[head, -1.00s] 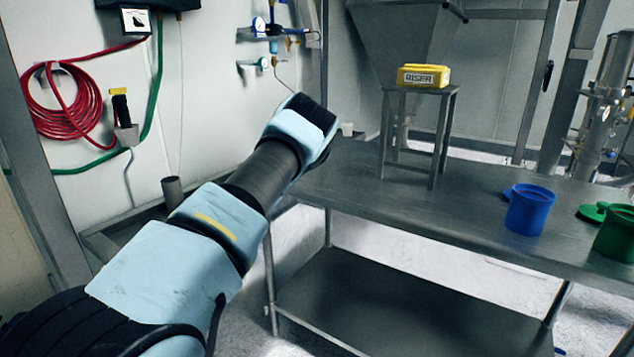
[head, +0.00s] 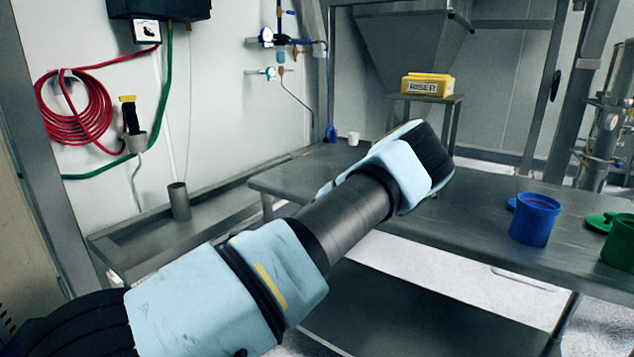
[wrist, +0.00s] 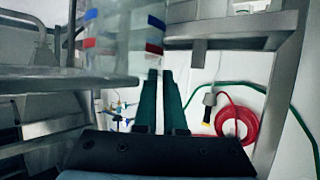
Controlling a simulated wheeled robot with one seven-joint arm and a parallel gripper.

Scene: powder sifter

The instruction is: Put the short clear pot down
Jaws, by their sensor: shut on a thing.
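The short clear pot (wrist: 122,40) shows large in the upper left of the wrist view. It is see-through, with blue and red marks on its sides. My gripper (wrist: 160,74) has two dark green fingers shut on the pot's near side. In the head view my forearm and wrist reach over the steel table (head: 477,215), and they hide the gripper and the pot. I cannot tell whether the pot's base touches a surface.
A yellow riser block (head: 427,85) sits on a small steel stand (head: 452,122) behind my wrist. A blue pot (head: 535,220) and a green pot (head: 620,245) stand on the table at the right. A small white cup (head: 353,139) stands at the far left.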

